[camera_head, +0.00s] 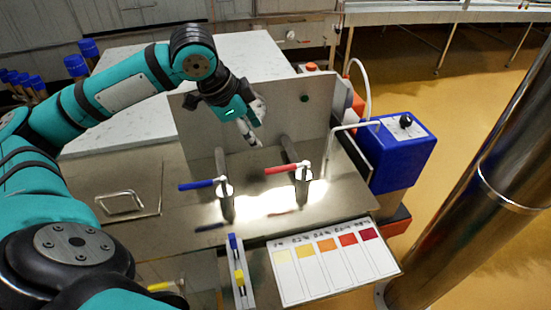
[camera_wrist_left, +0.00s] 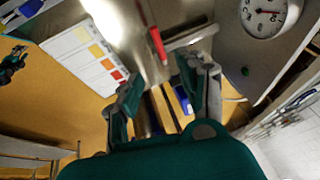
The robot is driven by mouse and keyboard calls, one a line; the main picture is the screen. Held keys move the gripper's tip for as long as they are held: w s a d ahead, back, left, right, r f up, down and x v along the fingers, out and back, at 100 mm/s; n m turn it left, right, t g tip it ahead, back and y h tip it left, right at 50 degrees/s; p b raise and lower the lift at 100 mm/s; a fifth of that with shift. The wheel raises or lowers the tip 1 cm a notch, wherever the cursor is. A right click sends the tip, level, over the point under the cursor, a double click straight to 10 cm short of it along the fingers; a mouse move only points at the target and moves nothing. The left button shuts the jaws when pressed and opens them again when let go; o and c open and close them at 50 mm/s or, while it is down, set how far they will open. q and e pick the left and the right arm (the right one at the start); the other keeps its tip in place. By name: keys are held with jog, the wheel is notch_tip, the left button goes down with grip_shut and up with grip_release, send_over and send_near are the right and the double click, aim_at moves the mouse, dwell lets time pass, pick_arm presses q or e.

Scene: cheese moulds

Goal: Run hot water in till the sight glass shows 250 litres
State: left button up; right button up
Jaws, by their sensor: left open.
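The red-handled valve (camera_head: 285,170) stands on the steel top, with its lever pointing left. The red lever also shows in the left wrist view (camera_wrist_left: 157,46), ahead of my fingers. A blue-handled valve (camera_head: 203,184) stands to its left. My left gripper (camera_head: 250,134) is in front of the upright steel panel, above and behind the red lever and apart from it. In the left wrist view its fingers (camera_wrist_left: 166,92) are spread with nothing between them. A round dial gauge (camera_wrist_left: 265,12) shows at the top right there. I cannot make out a sight glass or a litre reading.
A colour chart (camera_head: 333,262) and a narrow strip with blue and yellow parts (camera_head: 238,272) are at the front edge. The steel panel (camera_head: 205,130) stands behind the valves. A blue box with a knob (camera_head: 400,150) is at the right, near a thick steel column (camera_head: 490,190).

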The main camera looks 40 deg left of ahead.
pick_arm(q)
send_near(278, 168)
jog(key=x, duration=0.7)
jog(key=shift+f+b, duration=0.2)
jog(key=shift+b, duration=0.15)
jog(key=shift+w+d+f, duration=0.1)
jog(key=shift+w+f, duration=0.2)
jog(key=shift+f, duration=0.3)
jog(key=shift+c, duration=0.5)
grip_shut()
pick_arm(e)
jog(key=shift+s+d+f, duration=0.25)
jog(key=shift+s+d, duration=0.15)
jog(key=shift+s, duration=0.2)
jog(key=shift+s+d+f, duration=0.25)
jog(key=shift+s+d, duration=0.1)
jog(key=shift+s, duration=0.2)
